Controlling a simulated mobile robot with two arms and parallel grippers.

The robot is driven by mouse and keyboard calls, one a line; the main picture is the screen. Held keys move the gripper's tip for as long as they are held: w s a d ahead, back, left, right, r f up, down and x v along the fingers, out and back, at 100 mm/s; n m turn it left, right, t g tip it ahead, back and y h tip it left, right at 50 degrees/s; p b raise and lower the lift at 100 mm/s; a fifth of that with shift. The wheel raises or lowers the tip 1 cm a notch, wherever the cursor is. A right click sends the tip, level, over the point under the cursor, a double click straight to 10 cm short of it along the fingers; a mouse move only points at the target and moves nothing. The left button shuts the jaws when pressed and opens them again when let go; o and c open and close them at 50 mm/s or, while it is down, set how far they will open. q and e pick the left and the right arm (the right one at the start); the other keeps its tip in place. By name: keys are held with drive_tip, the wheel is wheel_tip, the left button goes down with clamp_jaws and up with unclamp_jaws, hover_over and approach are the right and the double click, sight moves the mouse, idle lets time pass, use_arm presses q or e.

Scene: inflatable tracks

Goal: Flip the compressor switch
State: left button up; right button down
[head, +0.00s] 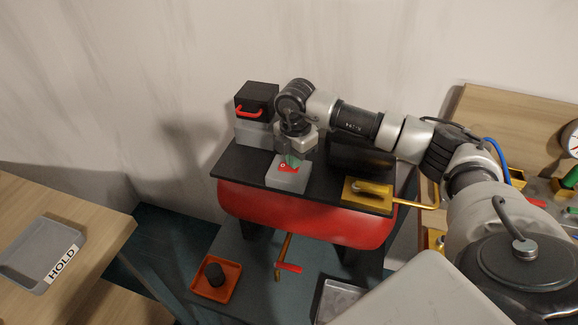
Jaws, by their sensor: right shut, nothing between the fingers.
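The compressor (330,222) has a red tank with a black top plate. A grey switch box (286,180) with a red part on its upper face sits near the front left of the plate. My right gripper (292,161) points down right at the red part, shut with nothing between its fingers. The fingertips partly cover the switch, so I cannot tell its position or whether they touch it. My left gripper is not in view.
A black and grey box with a red handle (250,111) stands behind on the plate. A yellow block (367,192) sits at the plate's right. Below are an orange tray (216,278) with a black knob and a red-handled valve (289,267). A grey HOLD tray (40,255) lies left.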

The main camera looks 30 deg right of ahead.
drive_tip(key=shift+s+f+b, duration=0.1)
drive_tip(key=shift+f+b, duration=0.3)
drive_tip(key=shift+f, duration=0.2)
drive_tip(key=shift+r, duration=0.15)
drive_tip(key=shift+r+p, duration=0.55)
drive_tip(key=shift+p, duration=0.15)
drive_tip(key=shift+r+p, duration=2)
drive_tip(key=shift+r, duration=0.9)
drive_tip(key=shift+f, duration=0.1)
